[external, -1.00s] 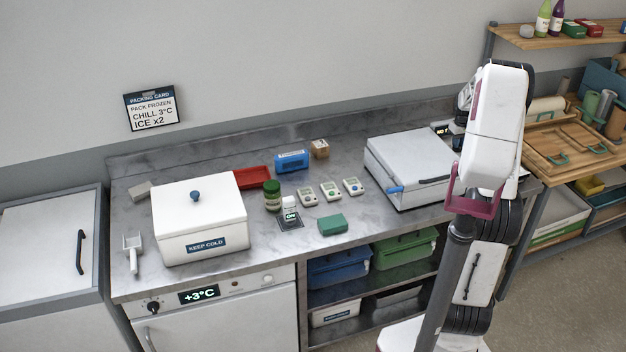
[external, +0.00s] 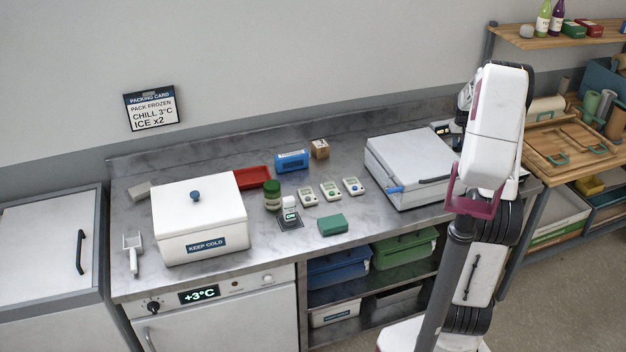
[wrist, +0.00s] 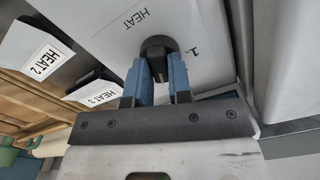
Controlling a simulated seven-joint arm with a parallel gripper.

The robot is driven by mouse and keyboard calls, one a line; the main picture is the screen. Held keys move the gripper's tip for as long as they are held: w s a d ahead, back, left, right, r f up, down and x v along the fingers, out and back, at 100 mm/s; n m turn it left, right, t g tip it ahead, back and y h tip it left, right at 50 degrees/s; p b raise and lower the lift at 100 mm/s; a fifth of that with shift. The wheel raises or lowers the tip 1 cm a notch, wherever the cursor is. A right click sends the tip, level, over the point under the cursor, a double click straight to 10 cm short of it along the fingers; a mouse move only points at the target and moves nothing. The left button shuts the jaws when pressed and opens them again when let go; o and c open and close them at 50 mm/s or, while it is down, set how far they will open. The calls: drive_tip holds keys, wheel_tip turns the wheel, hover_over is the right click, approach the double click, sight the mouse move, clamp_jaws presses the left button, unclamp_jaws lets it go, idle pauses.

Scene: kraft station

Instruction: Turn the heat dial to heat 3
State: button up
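The heat dial (wrist: 157,46) is a round black knob on a pale panel in the wrist view. The word HEAT is printed beside it and a mark 1 is on its right. In the external view my arm hides the gripper and the dial, at the right end of the counter (external: 350,238).
In the wrist view, a white label reading HEAT 2 (wrist: 43,58) and another HEAT label (wrist: 96,92) with an unclear number sit to the left. In the external view a grey-lidded box (external: 410,160) stands just left of my arm. Wooden shelving (external: 575,150) is to the right.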

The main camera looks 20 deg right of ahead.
drive_tip(key=o, duration=0.4)
drive_tip(key=shift+r, duration=0.1)
drive_tip(key=shift+r, duration=3.8)
drive_tip(key=shift+a, duration=0.1)
